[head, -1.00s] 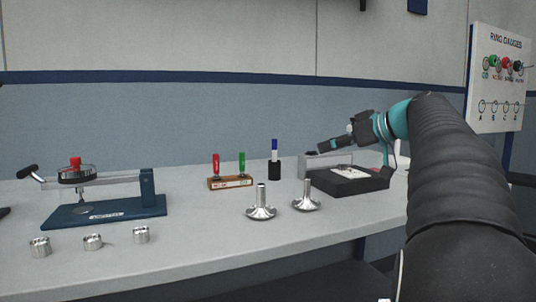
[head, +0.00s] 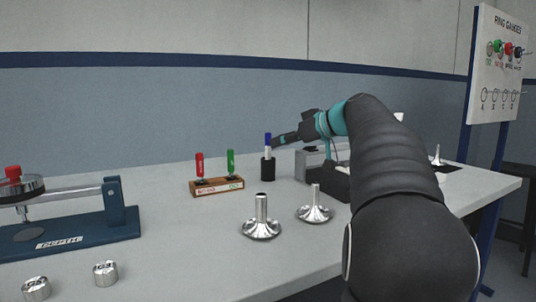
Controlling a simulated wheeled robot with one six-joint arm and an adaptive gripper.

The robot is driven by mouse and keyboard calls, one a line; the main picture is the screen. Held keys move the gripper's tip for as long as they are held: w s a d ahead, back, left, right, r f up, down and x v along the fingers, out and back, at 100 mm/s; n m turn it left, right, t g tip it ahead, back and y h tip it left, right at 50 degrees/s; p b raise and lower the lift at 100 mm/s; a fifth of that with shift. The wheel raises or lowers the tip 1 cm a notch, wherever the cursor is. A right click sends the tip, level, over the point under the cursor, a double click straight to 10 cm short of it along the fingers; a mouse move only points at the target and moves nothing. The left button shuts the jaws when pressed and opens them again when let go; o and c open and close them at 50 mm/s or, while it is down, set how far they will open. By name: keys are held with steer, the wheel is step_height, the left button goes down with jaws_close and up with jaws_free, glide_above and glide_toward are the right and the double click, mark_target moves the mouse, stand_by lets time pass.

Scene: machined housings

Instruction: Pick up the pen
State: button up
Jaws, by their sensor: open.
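The pen (head: 267,150) stands upright in a small black holder (head: 268,169) towards the back of the bench. Its blue cap end and a short pale section show above the holder; the rest is hidden inside. My gripper (head: 278,140) is open and points left, with its fingertips just right of the pen's upper part. I cannot tell whether they touch the pen or how far apart in depth they are. Nothing shows between the fingers.
Left of the holder is a wooden block (head: 217,187) with a red and a green gauge. Two flanged metal parts (head: 261,229) (head: 314,212) stand in front. A blue depth fixture (head: 122,215) and metal rings (head: 105,273) are at left. A ring gauge board (head: 497,65) is at right.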

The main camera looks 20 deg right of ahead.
mark_target(268, 144)
steer(key=shift+p+x, duration=0.4)
steer(key=shift+x, duration=2.65)
steer(key=shift+r, duration=0.2)
jaws_close()
